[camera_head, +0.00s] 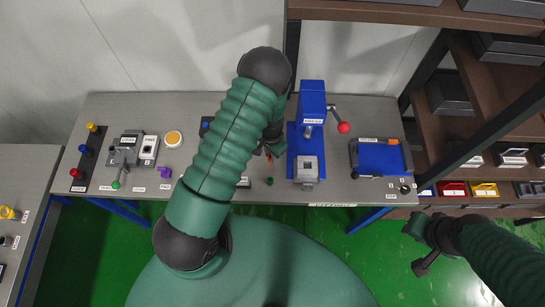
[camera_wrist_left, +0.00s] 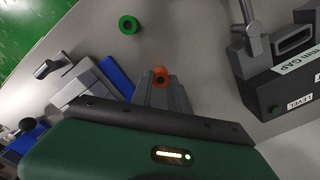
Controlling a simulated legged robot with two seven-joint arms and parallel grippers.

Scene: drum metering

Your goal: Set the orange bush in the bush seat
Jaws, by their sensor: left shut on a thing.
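The orange bush (camera_wrist_left: 160,77) is a small ring-like piece held between the grey fingertips of my left gripper (camera_wrist_left: 161,84) in the left wrist view. In the head view the left gripper (camera_head: 268,154) is over the middle of the bench, left of the blue press, largely hidden by my own arm. Only a speck of orange shows there. I cannot tell how far above the bench the bush is. I cannot identify the bush seat with certainty. My right gripper (camera_head: 419,246) is spread open and empty, off the bench's front right.
A green bush (camera_head: 269,181) lies on the bench and shows in the left wrist view (camera_wrist_left: 129,24). The blue press (camera_head: 312,105) with its red-knobbed lever stands to the right. A blue tray (camera_head: 381,158) lies farther right. Another orange button (camera_head: 173,138) is at left.

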